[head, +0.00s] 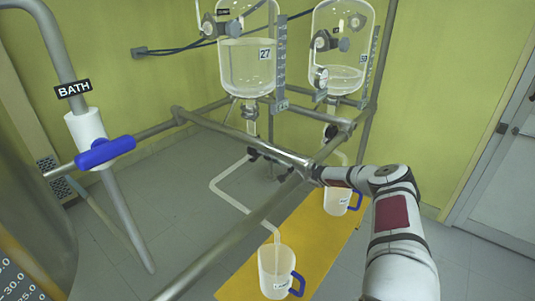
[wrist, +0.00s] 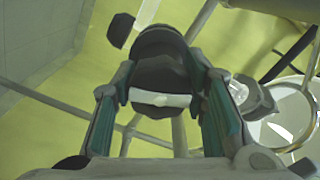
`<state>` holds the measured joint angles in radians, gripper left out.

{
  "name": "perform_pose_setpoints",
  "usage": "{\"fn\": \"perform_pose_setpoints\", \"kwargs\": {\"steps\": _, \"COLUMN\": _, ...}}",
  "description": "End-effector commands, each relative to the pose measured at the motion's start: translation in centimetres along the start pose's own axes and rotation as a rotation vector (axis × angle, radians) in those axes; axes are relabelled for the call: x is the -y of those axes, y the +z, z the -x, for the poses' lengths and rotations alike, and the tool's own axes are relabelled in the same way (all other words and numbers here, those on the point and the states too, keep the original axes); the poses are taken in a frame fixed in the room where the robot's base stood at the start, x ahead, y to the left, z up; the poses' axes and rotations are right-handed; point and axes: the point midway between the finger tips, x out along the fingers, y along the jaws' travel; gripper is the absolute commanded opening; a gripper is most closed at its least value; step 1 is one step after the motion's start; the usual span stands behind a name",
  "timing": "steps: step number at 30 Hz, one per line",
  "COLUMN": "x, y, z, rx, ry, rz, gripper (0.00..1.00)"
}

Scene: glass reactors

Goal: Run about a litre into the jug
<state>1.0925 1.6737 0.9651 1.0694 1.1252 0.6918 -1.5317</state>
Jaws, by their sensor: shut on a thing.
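Two glass reactors hang on the frame: the nearer one, labelled 27 (head: 247,68), holds clear liquid, and the other (head: 340,75) stands to its right. A bent pale outlet tube (head: 226,193) runs from below reactor 27 to a clear jug with a blue handle (head: 270,275). The tube's end is at the jug's mouth; I cannot tell the level in the jug. My gripper (head: 283,164), small in the head view, is by the outlet under reactor 27. In the wrist view my gripper (wrist: 162,92) is shut on a dark valve handle (wrist: 160,65) with a white band.
A second jug (head: 337,201) with a blue handle stands under the right reactor. Both jugs stand on a yellow board (head: 315,240). Metal rails (head: 235,225) cross in front of the reactors. A pipe marked BATH (head: 73,89) with a blue lever (head: 105,152) is at left.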

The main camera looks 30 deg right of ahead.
Motion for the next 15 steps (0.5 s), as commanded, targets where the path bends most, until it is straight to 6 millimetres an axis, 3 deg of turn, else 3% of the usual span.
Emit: {"fn": "perform_pose_setpoints", "kwargs": {"steps": 15, "x": -0.15, "y": 0.11, "z": 0.03, "rx": 0.002, "ry": 0.003, "rz": 0.087, "gripper": 0.12}}
